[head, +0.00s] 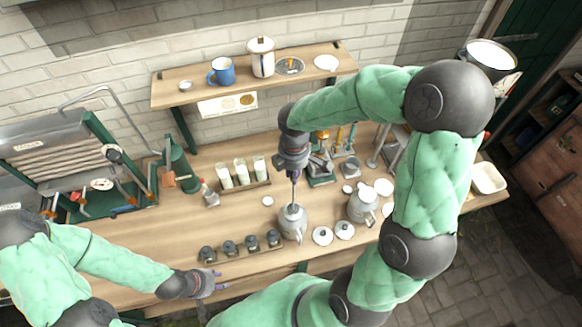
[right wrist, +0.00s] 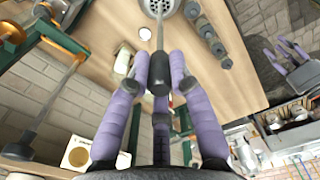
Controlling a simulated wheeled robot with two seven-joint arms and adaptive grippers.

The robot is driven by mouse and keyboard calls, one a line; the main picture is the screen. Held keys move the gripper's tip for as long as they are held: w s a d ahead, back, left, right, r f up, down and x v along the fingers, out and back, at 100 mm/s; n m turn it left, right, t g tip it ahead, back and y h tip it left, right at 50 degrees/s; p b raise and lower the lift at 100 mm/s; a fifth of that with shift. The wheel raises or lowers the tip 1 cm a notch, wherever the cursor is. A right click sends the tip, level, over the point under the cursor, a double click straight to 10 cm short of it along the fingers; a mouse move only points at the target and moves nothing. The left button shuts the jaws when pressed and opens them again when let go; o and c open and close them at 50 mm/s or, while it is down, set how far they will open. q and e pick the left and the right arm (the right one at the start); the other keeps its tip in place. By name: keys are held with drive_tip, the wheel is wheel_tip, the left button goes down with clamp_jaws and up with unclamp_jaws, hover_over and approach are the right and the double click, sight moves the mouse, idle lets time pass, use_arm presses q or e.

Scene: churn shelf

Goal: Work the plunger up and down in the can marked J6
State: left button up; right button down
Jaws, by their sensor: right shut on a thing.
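A grey can with a spout (head: 292,224) stands on the bench, and a thin rod (head: 294,192) rises upright from its top. I cannot read a mark on it. My right gripper (head: 293,174) is above this can, shut on the plunger's black handle (right wrist: 158,74). The rod runs from the handle to the pierced grey can top (right wrist: 160,7) in the right wrist view. A second grey can (head: 362,207) stands to the right, its mark also unreadable. My left gripper (head: 219,283) is empty at the bench's front edge, its fingers (right wrist: 293,62) apart.
Several dark knobbed pieces (head: 241,245) stand in a row left of the can. Two round lids (head: 322,236) (head: 344,230) lie to its right. A rack of white-filled glasses (head: 242,173) is behind. A shelf (head: 200,91) with a blue mug (head: 222,71) hangs above.

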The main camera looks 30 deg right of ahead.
drive_tip(key=shift+w+f+b, duration=0.2)
drive_tip(key=shift+f+b, duration=0.15)
drive_tip(key=shift+f, duration=0.25)
drive_tip(key=shift+w+f+b, duration=0.2)
drive_tip(key=shift+f+b, duration=0.15)
drive_tip(key=shift+f, duration=0.25)
drive_tip(key=shift+s+f+b, duration=0.2)
drive_tip(key=shift+f+b, duration=0.45)
drive_tip(key=shift+f, duration=0.1)
drive_tip(key=shift+w+f+b, duration=0.1)
drive_tip(key=shift+f+b, duration=5.25)
drive_tip(key=shift+f, duration=1.55)
drive_tip(key=shift+r, duration=0.1)
wheel_tip(320, 180, up, 7)
drive_tip(key=p, duration=0.6)
